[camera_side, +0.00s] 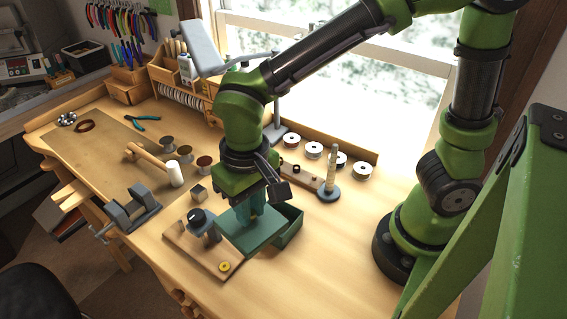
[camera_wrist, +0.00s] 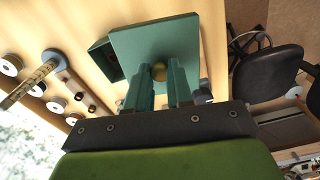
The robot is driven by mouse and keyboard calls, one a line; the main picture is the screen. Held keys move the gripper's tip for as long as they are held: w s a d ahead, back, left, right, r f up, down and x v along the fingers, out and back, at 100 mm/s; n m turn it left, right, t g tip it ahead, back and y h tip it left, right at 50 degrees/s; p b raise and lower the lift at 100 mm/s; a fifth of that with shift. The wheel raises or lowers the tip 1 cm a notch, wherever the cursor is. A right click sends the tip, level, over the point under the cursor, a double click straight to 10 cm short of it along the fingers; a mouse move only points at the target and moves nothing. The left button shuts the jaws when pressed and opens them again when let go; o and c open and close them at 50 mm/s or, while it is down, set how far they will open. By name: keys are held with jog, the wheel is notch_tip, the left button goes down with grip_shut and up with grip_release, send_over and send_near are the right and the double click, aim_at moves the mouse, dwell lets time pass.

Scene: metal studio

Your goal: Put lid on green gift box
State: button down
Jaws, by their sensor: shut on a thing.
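The square green lid (camera_side: 252,234) hangs level or nearly so below my gripper (camera_side: 250,208). In the wrist view my gripper (camera_wrist: 160,75) is shut on the brass knob at the middle of the lid (camera_wrist: 145,40). The dark green gift box (camera_side: 290,226) stands open on the bench, right of the lid in the side view. It also shows in the wrist view as a box (camera_wrist: 103,60) partly hidden behind the lid. The lid overlaps the box in both views and is offset to one side of it. The gap in height between them is unclear.
A wooden board (camera_side: 215,255) with a dark fixture and a yellow disc lies just left of the lid. A ring mandrel (camera_side: 331,175) on a round base stands behind the box. A mallet (camera_side: 160,164) and a vise (camera_side: 128,206) are left. The bench front right is clear.

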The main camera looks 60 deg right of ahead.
jog(key=w+d, duration=0.2)
jog(key=d, duration=0.6)
jog(key=shift+s+d+f+n, duration=0.15)
jog(key=shift+f+n, duration=0.2)
jog(key=shift+f, duration=0.6)
jog(key=shift+s+d+f+n, duration=0.2)
jog(key=shift+f+n, duration=0.2)
jog(key=shift+f, duration=0.6)
jog(key=shift+s+d+f+n, duration=0.15)
jog(key=shift+f+n, duration=0.2)
jog(key=shift+f, duration=0.6)
jog(key=shift+f, duration=1.05)
jog(key=c, duration=0.9)
grip_release()
notch_tip(320, 180, up, 17)
jog(key=shift+f, duration=0.1)
